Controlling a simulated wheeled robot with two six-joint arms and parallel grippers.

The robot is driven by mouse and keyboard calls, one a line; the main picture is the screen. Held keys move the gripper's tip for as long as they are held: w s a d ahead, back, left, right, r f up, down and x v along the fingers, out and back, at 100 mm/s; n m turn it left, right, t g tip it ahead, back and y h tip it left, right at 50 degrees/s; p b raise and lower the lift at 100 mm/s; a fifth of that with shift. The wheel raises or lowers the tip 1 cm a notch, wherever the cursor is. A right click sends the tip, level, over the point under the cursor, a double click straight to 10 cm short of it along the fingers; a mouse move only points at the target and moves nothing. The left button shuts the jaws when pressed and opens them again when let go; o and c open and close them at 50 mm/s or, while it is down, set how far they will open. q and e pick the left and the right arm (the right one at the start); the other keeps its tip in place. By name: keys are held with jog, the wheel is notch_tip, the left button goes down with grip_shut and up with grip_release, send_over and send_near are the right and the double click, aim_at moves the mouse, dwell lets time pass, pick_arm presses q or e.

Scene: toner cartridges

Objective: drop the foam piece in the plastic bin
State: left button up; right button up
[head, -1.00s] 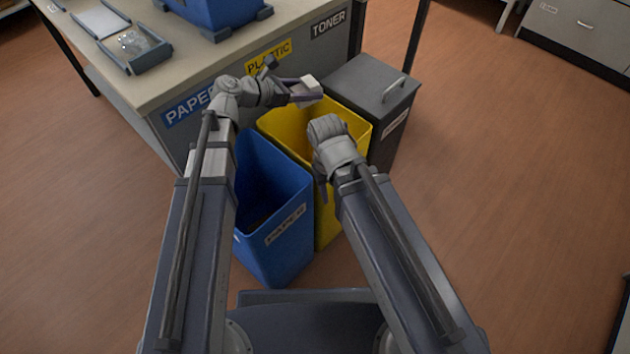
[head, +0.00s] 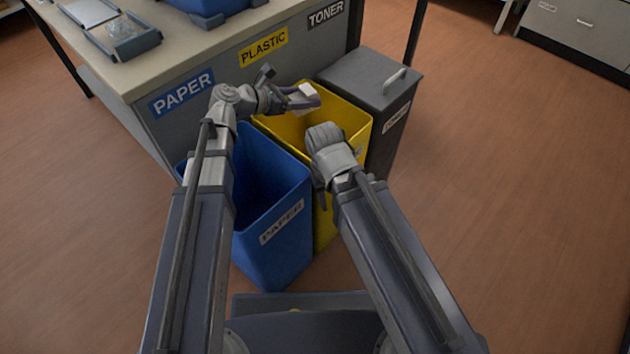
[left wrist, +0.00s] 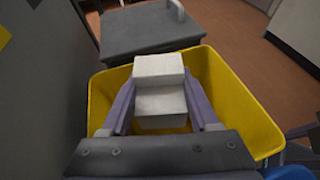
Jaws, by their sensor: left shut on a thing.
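My left gripper (head: 302,98) is shut on a white foam piece (head: 308,90) above the yellow plastic bin (head: 345,112). In the left wrist view the stepped white foam piece (left wrist: 160,85) sits between the two purple-grey fingers (left wrist: 160,108), with the yellow bin (left wrist: 232,95) below and around it. The foam piece is over the bin's opening. The bin's floor is hidden. My right arm reaches over the near part of the yellow bin; its fingers are mostly hidden behind its wrist.
A blue paper bin (head: 285,215) stands left of the yellow bin. A grey lidded toner bin (head: 365,85) stands right of it. A table (head: 165,70) with PAPER, PLASTIC and TONER labels stands behind, holding a small tray (head: 125,35). The floor at right is clear.

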pick_arm(q)
jog(key=o, duration=1.4)
jog(key=shift+c, duration=0.2)
jog(key=p+v, duration=0.3)
jog(key=v, duration=0.4)
jog(key=shift+r, duration=0.15)
jog(key=shift+s+a, duration=0.2)
jog(key=shift+a, duration=0.15)
